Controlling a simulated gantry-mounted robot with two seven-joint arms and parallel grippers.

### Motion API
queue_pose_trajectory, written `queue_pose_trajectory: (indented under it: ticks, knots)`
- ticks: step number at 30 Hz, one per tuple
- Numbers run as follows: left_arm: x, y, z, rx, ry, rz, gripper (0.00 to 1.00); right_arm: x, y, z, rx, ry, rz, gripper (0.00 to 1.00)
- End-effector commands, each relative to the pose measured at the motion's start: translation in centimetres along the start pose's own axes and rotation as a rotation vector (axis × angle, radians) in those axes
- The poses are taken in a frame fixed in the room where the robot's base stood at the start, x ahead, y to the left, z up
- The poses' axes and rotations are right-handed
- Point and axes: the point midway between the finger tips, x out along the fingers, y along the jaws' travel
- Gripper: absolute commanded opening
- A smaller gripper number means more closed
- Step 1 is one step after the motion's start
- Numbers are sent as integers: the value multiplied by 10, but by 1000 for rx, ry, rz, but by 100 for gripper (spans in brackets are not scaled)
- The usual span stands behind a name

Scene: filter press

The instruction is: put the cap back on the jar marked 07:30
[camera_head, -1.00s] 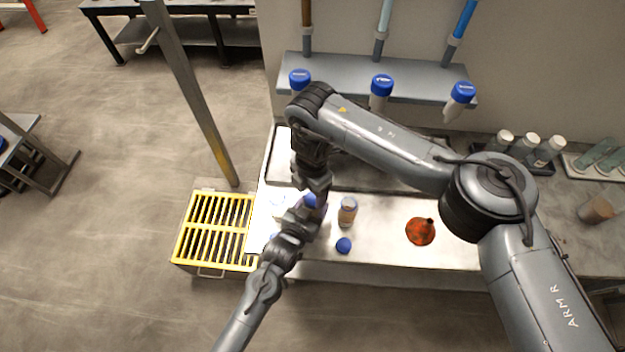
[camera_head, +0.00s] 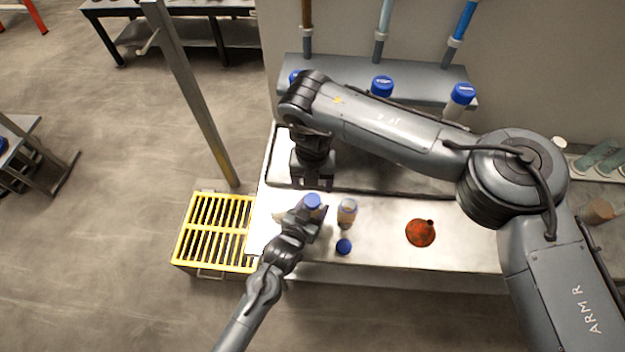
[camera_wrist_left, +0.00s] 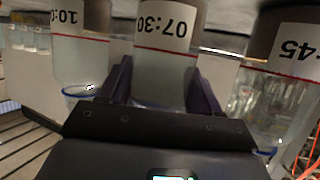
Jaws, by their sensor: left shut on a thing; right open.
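The jar marked 07:30 (camera_wrist_left: 165,70) stands between the fingers of my left gripper (camera_wrist_left: 160,90) in the left wrist view. My left gripper is shut on it.
A brownish jar (camera_head: 347,213) stands just right of the held jar. A loose blue cap (camera_head: 344,247) lies near the bench's front edge. An orange-red funnel (camera_head: 420,232) stands farther right. A yellow grate (camera_head: 215,231) is left of the bench (camera_head: 380,252). Capped tubes line the back shelf.

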Motion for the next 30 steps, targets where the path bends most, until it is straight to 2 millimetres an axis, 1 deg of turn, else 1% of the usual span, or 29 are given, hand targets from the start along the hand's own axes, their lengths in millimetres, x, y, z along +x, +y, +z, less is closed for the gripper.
queue_pose_trajectory:
  ticks: [5, 8, 15, 21, 25, 30]
  knots:
    - [0, 0, -1, 0, 1, 0, 0, 5, 0, 0, 1, 1, 0, 71]
    - [0, 0, -1, 0, 1, 0, 0, 13, 0, 0, 1, 1, 0, 71]
    - [0, 0, -1, 0, 1, 0, 0, 45, 0, -1, 1, 3, -1, 71]
    - [0, 0, -1, 0, 1, 0, 0, 68, 0, -1, 1, 2, -1, 71]
    - [0, 0, -1, 0, 1, 0, 0, 76, 0, 0, 1, 1, 0, 71]
    - [0, 0, -1, 0, 1, 0, 0, 80, 0, 0, 1, 0, 0, 71]
